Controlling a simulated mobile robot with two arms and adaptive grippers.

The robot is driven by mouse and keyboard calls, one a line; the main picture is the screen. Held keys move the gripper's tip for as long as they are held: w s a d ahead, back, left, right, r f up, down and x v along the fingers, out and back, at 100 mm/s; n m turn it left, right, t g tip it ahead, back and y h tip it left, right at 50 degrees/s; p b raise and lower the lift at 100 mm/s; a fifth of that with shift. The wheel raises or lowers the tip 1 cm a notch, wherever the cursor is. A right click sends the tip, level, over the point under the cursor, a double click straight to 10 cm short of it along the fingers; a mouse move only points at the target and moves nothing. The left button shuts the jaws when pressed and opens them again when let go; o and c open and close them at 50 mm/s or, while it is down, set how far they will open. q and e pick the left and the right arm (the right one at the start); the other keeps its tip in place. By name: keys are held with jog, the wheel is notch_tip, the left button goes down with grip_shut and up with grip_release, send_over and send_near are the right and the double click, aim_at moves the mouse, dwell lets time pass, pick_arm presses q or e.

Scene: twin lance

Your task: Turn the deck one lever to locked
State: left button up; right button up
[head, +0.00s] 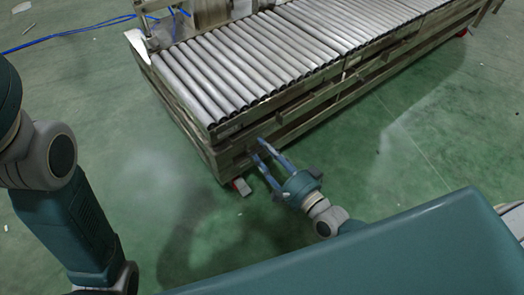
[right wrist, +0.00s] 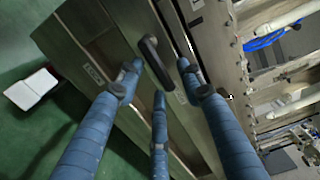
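A dark, elongated lever handle (right wrist: 155,62) sits on the side panel of the conveyor frame in the right wrist view, slanted relative to the panel's planks. Small label plates lie on either side of it; their text is too small to read surely. My right gripper (right wrist: 158,76) has its blue fingers spread around the lever's end, with no finger clearly closed on it. In the head view my right gripper (head: 259,148) is at the near corner of the frame, fingers apart, and the lever cannot be made out there. My left arm shows at the left, but its gripper is out of view.
The roller conveyor (head: 250,60) runs from the near corner to the upper right. A caster (head: 242,187) stands under its corner. Blue cables (head: 70,32) lie at upper left. The green floor around the gripper is clear.

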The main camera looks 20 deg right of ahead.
jog(key=shift+w+a, duration=0.25)
jog(key=shift+w, duration=0.45)
grip_shut()
